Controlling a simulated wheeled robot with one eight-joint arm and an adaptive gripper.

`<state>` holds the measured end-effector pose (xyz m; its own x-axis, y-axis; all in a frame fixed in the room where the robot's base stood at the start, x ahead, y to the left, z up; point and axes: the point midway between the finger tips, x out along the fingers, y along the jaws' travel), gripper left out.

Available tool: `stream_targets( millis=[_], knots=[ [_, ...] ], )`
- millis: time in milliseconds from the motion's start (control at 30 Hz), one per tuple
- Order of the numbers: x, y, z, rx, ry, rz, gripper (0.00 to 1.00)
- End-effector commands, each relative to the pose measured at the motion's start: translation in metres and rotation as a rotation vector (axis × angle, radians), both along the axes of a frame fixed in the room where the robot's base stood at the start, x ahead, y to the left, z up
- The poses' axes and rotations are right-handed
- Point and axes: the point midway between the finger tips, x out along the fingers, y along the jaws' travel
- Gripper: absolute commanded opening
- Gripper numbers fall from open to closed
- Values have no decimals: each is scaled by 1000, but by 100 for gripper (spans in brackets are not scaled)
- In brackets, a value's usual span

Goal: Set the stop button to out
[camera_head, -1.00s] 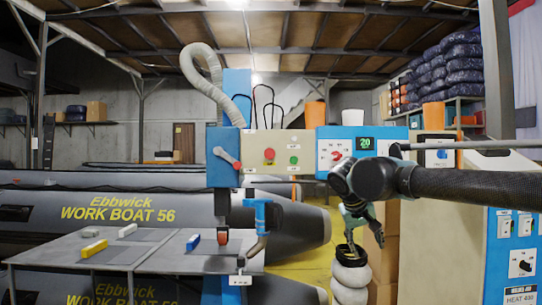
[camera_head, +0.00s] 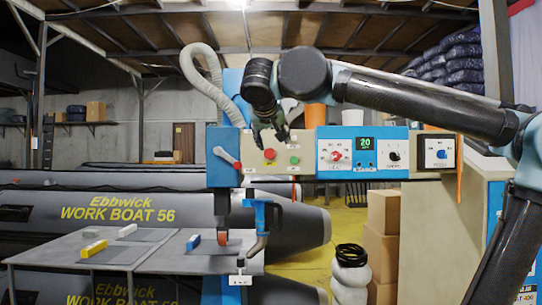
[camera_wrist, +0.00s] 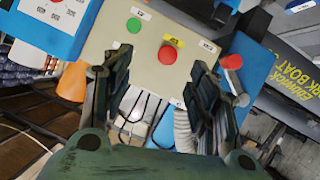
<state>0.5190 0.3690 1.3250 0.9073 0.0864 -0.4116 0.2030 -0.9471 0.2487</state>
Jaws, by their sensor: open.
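The red stop button (camera_head: 270,154) sits on the beige panel (camera_head: 253,162), left of a green button (camera_head: 294,160). In the wrist view the red button (camera_wrist: 167,54) shows between my gripper's two fingers, beyond their tips, with a yellow label beside it. Whether the button is in or out I cannot tell. My gripper (camera_head: 270,138) is open and empty in front of the panel, just above the red button in the head view. Its fingers also show in the wrist view (camera_wrist: 158,75), apart from the button.
A red-handled lever (camera_head: 228,158) is on the blue box left of the panel. A blue panel with a red knob (camera_head: 336,156) and a green display (camera_head: 365,143) stands to the right. A grey table (camera_head: 130,255) with small blocks lies below left.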

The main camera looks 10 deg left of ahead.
Motion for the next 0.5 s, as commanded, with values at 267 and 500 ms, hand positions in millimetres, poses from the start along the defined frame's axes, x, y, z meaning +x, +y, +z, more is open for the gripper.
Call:
stream_targets(
  millis=[267, 500],
  knots=[
    [-13, 21, 22, 38, -38, 36, 54],
    [9, 23, 13, 37, -38, 33, 54]
  ],
)
